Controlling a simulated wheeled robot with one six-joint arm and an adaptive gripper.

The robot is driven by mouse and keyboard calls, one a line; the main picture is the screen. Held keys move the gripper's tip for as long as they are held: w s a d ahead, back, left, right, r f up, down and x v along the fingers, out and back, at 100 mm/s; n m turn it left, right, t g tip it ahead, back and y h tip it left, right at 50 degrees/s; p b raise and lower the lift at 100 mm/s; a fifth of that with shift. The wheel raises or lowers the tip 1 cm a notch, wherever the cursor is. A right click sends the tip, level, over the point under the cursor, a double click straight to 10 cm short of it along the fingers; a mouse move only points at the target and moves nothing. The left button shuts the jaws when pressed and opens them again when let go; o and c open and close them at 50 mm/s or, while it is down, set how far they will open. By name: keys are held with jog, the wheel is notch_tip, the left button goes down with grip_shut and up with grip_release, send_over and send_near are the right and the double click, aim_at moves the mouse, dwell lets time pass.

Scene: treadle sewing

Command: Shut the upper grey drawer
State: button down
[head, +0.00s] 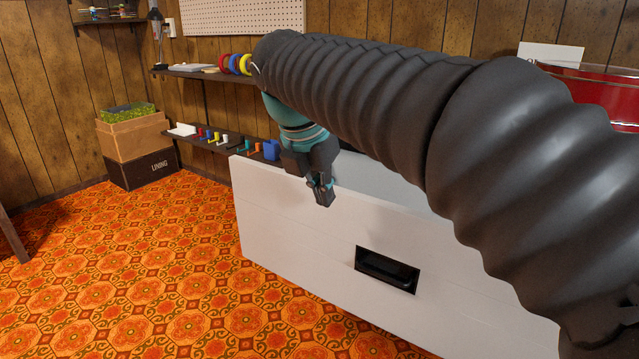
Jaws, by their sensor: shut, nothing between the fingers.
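A wide pale grey-white drawer front (300,225) with a black recessed handle (387,270) fills the middle and lower right of the head view. A pale surface (385,179) shows behind its top edge, mostly hidden by my arm, so how far the drawer stands out is unclear. My gripper (322,203) is shut and empty, pointing down at the top edge of the front, left of the handle. Its fingertips overlap the upper part of the front in the picture. I cannot tell whether they touch it.
My arm covers much of the upper right. Behind at left, a low dark shelf (210,146) holds small coloured items, and an upper shelf (190,70) holds coloured rings. Boxes (138,145) stand by the wall. The orange patterned floor (130,270) is clear at left.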

aim_at(341, 200)
jog(key=w+d+f, duration=0.1)
jog(key=w+d+f+b, duration=0.1)
jog(key=f, duration=0.1)
jog(key=w+d+f, duration=0.1)
jog(key=w, duration=0.1)
jog(key=shift+f, duration=0.25)
jog(key=shift+w+d, duration=0.2)
jog(key=shift+w, duration=0.15)
jog(key=shift+r, duration=0.1)
